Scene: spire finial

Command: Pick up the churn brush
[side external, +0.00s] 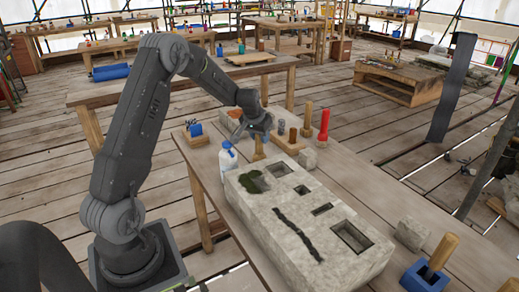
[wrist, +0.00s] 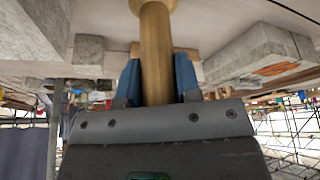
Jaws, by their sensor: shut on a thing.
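My gripper (side external: 259,139) is at the far end of the near table, behind the grey stone block, pointing down. In the wrist view my blue fingers (wrist: 157,82) are shut on a round, light wooden handle, which I take to be the churn brush (wrist: 156,40). The handle widens at the top edge of that view, where it is cut off. In the side external view a short length of the brush (side external: 259,153) shows below the fingers, close to the table top. I cannot tell whether it touches the table.
A long stone block (side external: 310,225) with several cut recesses fills the near table's middle. A wooden rack (side external: 288,142), an upright wooden tool (side external: 307,118) and a red bottle (side external: 324,124) stand right. A blue holder (side external: 424,282) is at the front right.

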